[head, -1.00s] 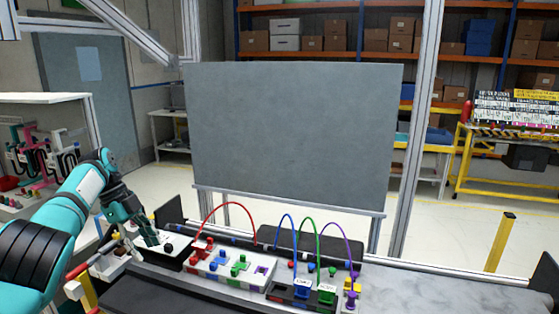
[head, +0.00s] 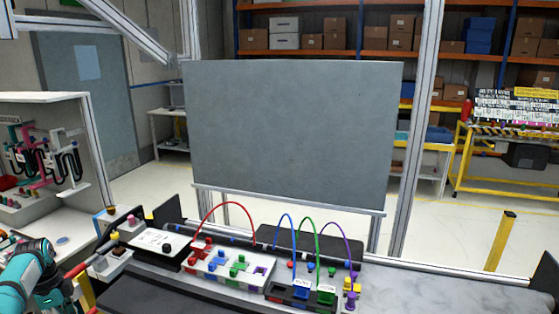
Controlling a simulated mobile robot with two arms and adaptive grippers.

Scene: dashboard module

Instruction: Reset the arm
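My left arm (head: 22,272) is low in the bottom left corner, beside the dashboard module. A dark part at its end, seemingly the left gripper (head: 50,290), points down and is cut off by the bottom edge. Its fingertips are not visible. The module's white switch panel (head: 158,241) with a black knob stands clear of the arm. To its right are a white block panel (head: 232,266) with red, blue and green pieces and a dark socket panel (head: 300,295) with blue and green plugs. My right gripper is not in view.
A red cable (head: 225,205) and blue, green and purple cables arch over the module. A grey board (head: 290,130) stands behind it. A purple and yellow piece (head: 350,298) is at the right. The marble tabletop (head: 440,290) on the right is clear.

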